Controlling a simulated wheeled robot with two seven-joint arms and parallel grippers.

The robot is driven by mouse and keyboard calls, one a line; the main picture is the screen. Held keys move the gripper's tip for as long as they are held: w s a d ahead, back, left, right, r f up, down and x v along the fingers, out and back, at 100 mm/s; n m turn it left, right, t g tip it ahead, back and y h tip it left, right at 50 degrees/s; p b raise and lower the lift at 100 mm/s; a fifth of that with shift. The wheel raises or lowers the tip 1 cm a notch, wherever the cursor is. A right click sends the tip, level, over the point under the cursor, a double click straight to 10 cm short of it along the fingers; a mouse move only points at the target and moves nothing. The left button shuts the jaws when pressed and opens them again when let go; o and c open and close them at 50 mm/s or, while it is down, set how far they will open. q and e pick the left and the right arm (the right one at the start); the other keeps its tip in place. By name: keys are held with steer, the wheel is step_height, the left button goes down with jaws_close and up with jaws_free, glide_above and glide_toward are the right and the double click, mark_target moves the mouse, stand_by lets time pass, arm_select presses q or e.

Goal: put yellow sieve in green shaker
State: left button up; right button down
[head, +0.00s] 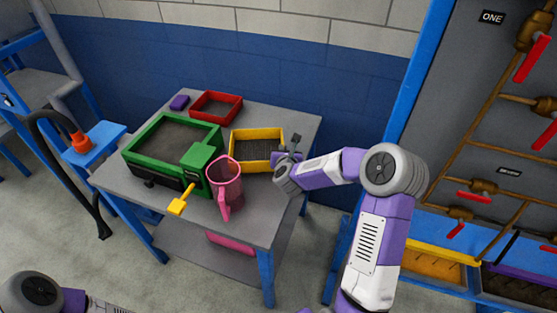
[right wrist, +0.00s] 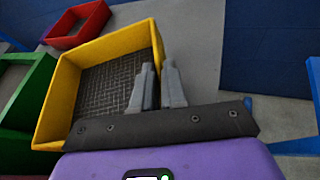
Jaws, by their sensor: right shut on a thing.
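The yellow sieve (head: 256,132) is a square frame with a dark mesh, lying at the right part of the grey table. In the right wrist view the sieve (right wrist: 92,48) fills the left half. My right gripper (head: 293,149) is shut on the sieve's right wall; its two fingers (right wrist: 156,88) straddle that wall in the right wrist view. The green shaker (head: 135,152) is a box with a dark inside, left of the sieve; its edge also shows in the right wrist view (right wrist: 35,95). My left gripper is out of view.
A pink jug (head: 226,183) stands in front of the sieve, beside the shaker. A yellow lever (head: 178,206) sticks out at the shaker's front. A red frame (head: 217,105) and a purple block (head: 180,102) lie behind. A blue-framed pipe panel (head: 480,130) stands at the right.

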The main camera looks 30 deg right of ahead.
steer(key=shift+f+b, duration=0.5)
steer(key=shift+f, duration=1.75)
steer(key=shift+f, duration=0.1)
steer(key=c, duration=1.2)
jaws_free()
